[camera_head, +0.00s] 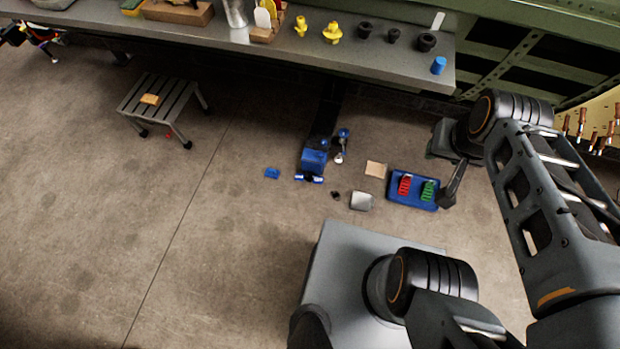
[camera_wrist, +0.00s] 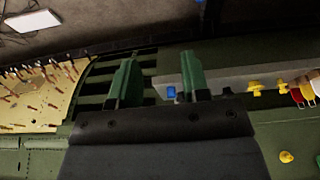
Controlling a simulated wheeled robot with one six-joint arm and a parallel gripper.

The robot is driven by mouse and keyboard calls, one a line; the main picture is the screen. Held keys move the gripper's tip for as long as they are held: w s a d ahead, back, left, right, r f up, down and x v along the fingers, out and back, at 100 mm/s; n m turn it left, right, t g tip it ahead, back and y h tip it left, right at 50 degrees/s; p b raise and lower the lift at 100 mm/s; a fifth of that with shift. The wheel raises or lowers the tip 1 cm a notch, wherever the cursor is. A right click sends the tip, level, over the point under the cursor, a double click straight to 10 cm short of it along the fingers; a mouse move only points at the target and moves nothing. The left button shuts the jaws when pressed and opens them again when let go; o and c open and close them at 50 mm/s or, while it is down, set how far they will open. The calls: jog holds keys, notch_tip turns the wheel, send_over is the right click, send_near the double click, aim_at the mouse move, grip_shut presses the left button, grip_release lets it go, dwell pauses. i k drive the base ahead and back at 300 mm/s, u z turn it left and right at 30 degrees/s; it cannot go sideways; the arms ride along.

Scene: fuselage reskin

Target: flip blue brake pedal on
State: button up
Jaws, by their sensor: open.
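No part can be told for certain as the blue brake pedal. In the head view, a blue floor device (camera_head: 313,160) with a dark upright part stands on the floor below the bench, with small blue and white pieces (camera_head: 310,178) at its front edge. These are too small to tell their position. My gripper (camera_wrist: 158,62) shows in the wrist view with two green fingers apart, open and empty. It points across the bench and green structure, and the blue device is not seen there. In the head view its fingers cannot be made out.
A blue tray (camera_head: 396,198) with red and green items lies on the floor near my arm. A small blue block (camera_head: 272,173), a tan square (camera_head: 376,169) and a grey piece (camera_head: 361,201) lie nearby. A slatted step stool (camera_head: 170,98) stands left. The grey bench (camera_head: 200,45) overhangs behind.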

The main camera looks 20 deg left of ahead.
aim_at(319, 180)
jog(key=k, duration=0.6)
jog(key=u, duration=0.9)
jog(key=i, duration=1.3)
jog(key=u, duration=0.1)
